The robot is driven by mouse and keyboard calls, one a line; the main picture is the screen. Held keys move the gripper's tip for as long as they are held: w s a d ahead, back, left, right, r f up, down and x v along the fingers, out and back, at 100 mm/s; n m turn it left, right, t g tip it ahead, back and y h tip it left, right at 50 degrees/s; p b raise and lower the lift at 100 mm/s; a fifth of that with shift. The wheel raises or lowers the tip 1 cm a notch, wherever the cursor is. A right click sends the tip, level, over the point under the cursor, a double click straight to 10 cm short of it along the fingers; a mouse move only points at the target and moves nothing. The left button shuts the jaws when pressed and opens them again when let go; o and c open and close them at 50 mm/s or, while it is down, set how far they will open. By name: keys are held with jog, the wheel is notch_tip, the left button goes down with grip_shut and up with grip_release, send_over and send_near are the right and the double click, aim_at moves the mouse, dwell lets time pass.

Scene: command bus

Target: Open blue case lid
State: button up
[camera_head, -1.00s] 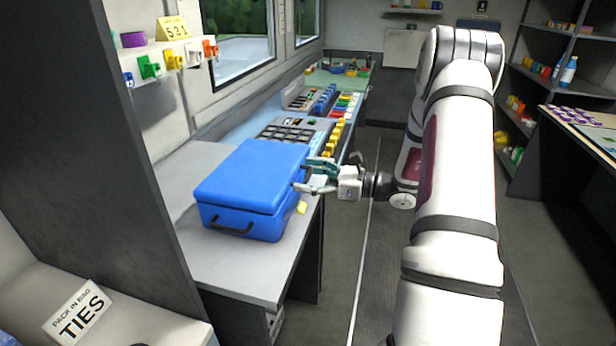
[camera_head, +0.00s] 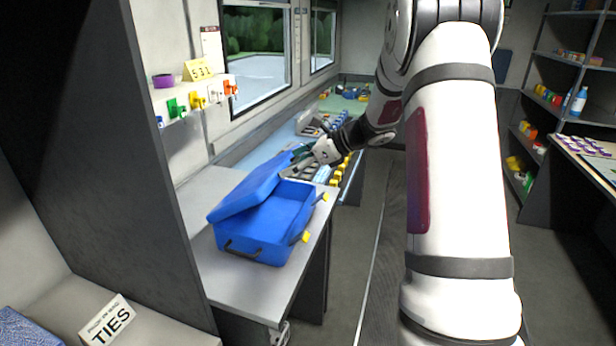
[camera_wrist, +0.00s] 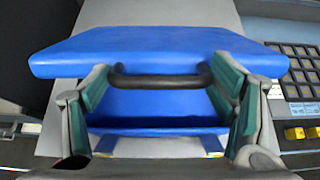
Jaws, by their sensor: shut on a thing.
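The blue case stands on the grey counter, and its lid (camera_head: 258,187) is partly raised and tilted over the case base (camera_head: 270,228). The open interior shows on the right side. My gripper (camera_head: 302,155) is at the far end of the lid in the head view, with its fingertips partly hidden there. In the wrist view, the green-padded fingers of my gripper (camera_wrist: 160,82) stand on either side of a dark handle (camera_wrist: 160,79) and close on its two ends. The blue lid (camera_wrist: 160,45) shows behind it, with the case interior (camera_wrist: 155,103) below.
Yellow latches (camera_head: 305,237) stick out from the case's right side. A control panel with coloured buttons (camera_head: 340,170) lies beyond the case on the counter (camera_head: 245,285). A window wall and a hook shelf (camera_head: 190,100) stand at left. The aisle floor (camera_head: 385,250) is clear.

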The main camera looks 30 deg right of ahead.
jog(key=shift+w+a+r, duration=0.45)
jog(key=shift+w+r, duration=0.1)
jog(key=shift+r, duration=0.15)
jog(key=shift+w+a+r, duration=0.4)
jog(key=shift+w+r, duration=0.2)
jog(key=shift+r, duration=0.05)
jog(key=shift+w+a+r, duration=0.45)
jog(key=shift+w+r, duration=0.1)
jog(key=shift+r, duration=0.15)
jog(key=o, duration=1.4)
jog(key=shift+s+d, duration=0.1)
jog(key=shift+s, duration=0.05)
jog(key=shift+s+d+r, duration=0.2)
jog(key=shift+s+d, duration=0.05)
jog(key=v, duration=1.1)
jog(key=shift+a, duration=0.1)
